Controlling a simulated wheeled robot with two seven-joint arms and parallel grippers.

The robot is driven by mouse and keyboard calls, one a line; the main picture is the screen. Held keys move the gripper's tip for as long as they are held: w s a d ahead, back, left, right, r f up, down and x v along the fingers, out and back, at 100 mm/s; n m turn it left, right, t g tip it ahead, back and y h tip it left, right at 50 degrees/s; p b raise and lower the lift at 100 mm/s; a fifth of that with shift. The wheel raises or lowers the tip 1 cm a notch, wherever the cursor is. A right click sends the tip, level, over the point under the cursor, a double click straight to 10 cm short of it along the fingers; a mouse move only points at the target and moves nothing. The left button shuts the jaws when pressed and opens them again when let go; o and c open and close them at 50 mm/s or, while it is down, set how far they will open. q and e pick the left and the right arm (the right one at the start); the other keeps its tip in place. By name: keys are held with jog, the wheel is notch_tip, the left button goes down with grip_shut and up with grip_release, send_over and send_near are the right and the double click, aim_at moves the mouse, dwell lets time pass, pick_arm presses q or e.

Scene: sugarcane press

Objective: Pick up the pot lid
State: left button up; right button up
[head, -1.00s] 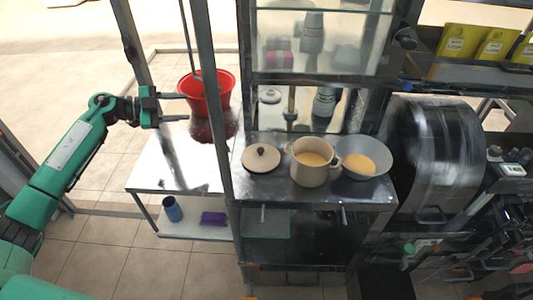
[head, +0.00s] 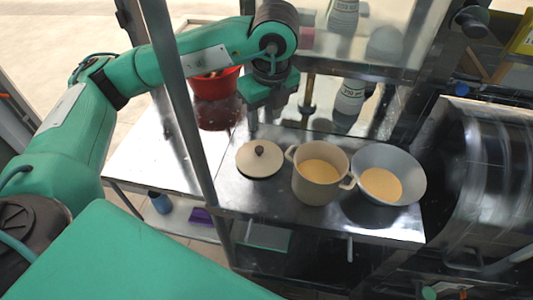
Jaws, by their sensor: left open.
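The pot lid (head: 246,164) is a round cream disc with a dark knob on top. It lies flat on the metal counter (head: 280,201), left of the cream pot (head: 318,188). The pot is uncovered, has side handles and holds yellow-orange contents. My left gripper (head: 279,112) points down with its fingers apart and nothing between them. It shows above the lid in the picture, slightly to the right of the knob, and does not touch it. My right gripper is out of view.
A grey bowl (head: 412,172) with similar yellow contents stands right of the pot. A glass panel rises behind the counter, with a bottle (head: 350,98) by it. A metal post (head: 180,95) stands left of the lid. A red bucket (head: 214,86) is behind my left arm.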

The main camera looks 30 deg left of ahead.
pick_arm(q)
jog(key=p, duration=0.1)
send_over(259, 148)
jog(key=s+d, duration=0.1)
jog(key=d, duration=0.1)
jog(key=f, duration=0.7)
jog(key=shift+a+f, duration=0.25)
jog(key=f, duration=0.1)
jog(key=f+p, duration=0.1)
jog(key=f, duration=0.1)
jog(key=a+f+p, duration=0.1)
jog(key=shift+w+a+f, duration=0.1)
jog(key=shift+w+f, duration=0.05)
jog(key=shift+w, duration=0.2)
jog(key=shift+f, duration=0.6)
grip_shut()
